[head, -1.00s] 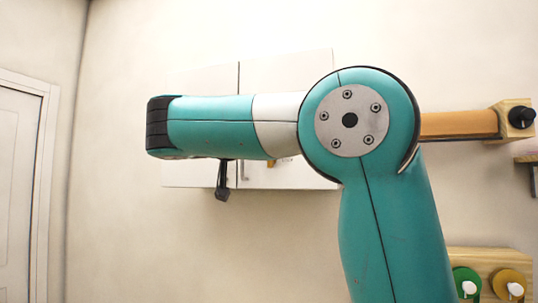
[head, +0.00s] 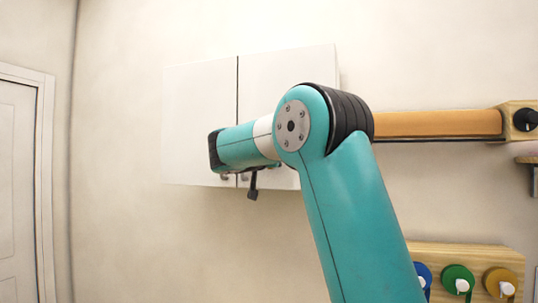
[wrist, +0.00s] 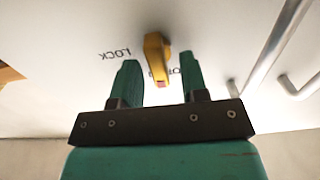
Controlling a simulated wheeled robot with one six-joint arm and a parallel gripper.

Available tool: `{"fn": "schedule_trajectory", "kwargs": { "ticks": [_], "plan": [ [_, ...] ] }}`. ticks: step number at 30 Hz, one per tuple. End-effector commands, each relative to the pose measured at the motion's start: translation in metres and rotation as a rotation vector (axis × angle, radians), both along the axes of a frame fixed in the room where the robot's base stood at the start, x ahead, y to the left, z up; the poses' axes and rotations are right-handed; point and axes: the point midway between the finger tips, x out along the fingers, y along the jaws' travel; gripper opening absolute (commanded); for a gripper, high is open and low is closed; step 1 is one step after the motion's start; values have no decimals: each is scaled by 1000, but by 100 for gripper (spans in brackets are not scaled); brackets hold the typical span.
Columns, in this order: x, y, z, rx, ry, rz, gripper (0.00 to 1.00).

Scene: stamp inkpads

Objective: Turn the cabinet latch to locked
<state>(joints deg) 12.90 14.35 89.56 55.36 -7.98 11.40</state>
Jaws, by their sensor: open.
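The latch (wrist: 154,48) is a yellow lever with a reddish tip on the white cabinet (head: 200,85). In the wrist view it points roughly down the picture, towards my gripper. An upside-down LOCK label (wrist: 115,53) is to its left; a second label is partly hidden behind the latch and right finger. My gripper (wrist: 160,62) is open, with one green finger on each side of the latch. I cannot tell whether either finger touches it. In the head view my arm hides the latch and the gripper's fingers.
Two metal door handles (wrist: 272,42) stick out right of the gripper in the wrist view. In the head view a wooden bar (head: 437,123) is on the wall at right, above a wooden board (head: 465,254) with coloured discs. A door (head: 18,190) is at far left.

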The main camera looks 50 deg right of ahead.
Motion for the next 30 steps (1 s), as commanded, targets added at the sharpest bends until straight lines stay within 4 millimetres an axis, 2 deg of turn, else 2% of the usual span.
{"fn": "schedule_trajectory", "kwargs": {
  "ticks": [5,10,20,30],
  "plan": [
    [0,0,0,0,0,0,40],
    [0,1,0,0,0,0,2],
    [-1,0,-2,12,-35,0,2],
    [-3,-1,-8,94,-239,0,2]
  ]
}}
